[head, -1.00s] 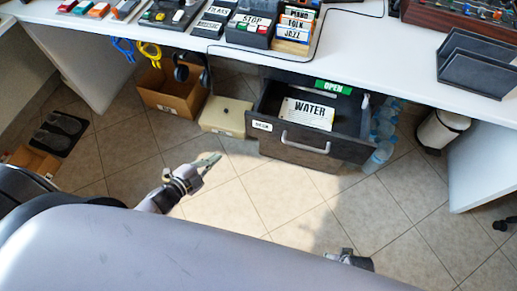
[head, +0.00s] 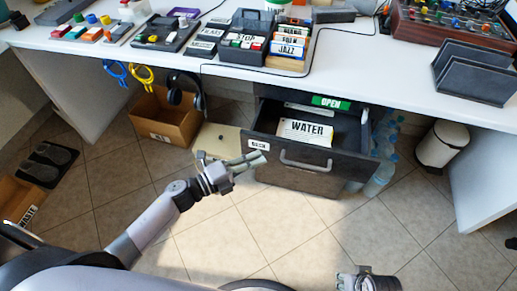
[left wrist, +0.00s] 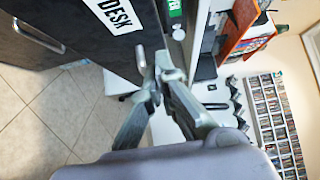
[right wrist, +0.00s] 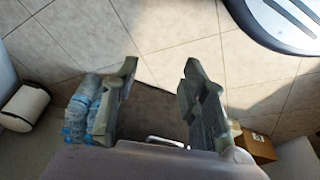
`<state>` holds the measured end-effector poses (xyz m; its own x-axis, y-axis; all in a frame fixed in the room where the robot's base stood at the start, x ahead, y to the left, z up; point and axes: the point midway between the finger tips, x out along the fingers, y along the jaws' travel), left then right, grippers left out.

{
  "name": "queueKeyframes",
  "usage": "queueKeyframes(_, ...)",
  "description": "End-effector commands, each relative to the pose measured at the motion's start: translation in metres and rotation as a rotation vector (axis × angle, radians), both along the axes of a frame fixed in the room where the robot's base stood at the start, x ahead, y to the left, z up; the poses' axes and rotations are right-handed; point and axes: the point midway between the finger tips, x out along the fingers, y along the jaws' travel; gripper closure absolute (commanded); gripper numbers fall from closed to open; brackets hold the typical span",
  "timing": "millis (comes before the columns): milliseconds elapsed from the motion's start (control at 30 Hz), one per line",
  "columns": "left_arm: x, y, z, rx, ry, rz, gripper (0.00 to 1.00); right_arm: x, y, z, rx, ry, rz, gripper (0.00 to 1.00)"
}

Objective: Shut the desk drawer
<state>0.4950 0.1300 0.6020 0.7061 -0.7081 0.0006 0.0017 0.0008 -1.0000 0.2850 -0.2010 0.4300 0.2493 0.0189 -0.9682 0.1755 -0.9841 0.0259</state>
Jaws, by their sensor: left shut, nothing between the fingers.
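The desk drawer (head: 318,178) is pulled out under the white desk, with a dark front and a metal handle (head: 306,166). A white card marked WATER (head: 305,131) lies inside.
A cardboard box (head: 165,112) and a pale box (head: 215,140) stand left. The floor in front is clear.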

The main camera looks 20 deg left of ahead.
Motion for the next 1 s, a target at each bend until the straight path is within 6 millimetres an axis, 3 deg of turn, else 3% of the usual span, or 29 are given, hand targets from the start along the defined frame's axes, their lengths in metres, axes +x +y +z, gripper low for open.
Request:
queueKeyframes(100, 0.021, 0.0, -0.001, 0.001, -0.002, 0.002, 1.0, 0.001, -0.001, 0.008, -0.001, -0.005, -0.001, 0.6)
queueKeyframes(300, 0.038, 0.0, 0.0, -0.001, 0.001, 0.001, 1.0, 0.001, -0.001, 0.018, 0.0, -0.01, -0.001, 0.6)
queueKeyframes(800, 0.046, 0.0, -0.001, -0.001, 0.001, 0.002, 1.0, 0.0, -0.001, 0.018, 0.0, -0.006, -0.002, 0.6)
queueKeyframes(1000, 0.081, 0.0, -0.003, 0.001, -0.002, 0.001, 1.0, -0.001, -0.002, 0.058, 0.002, -0.036, -0.004, 0.6)
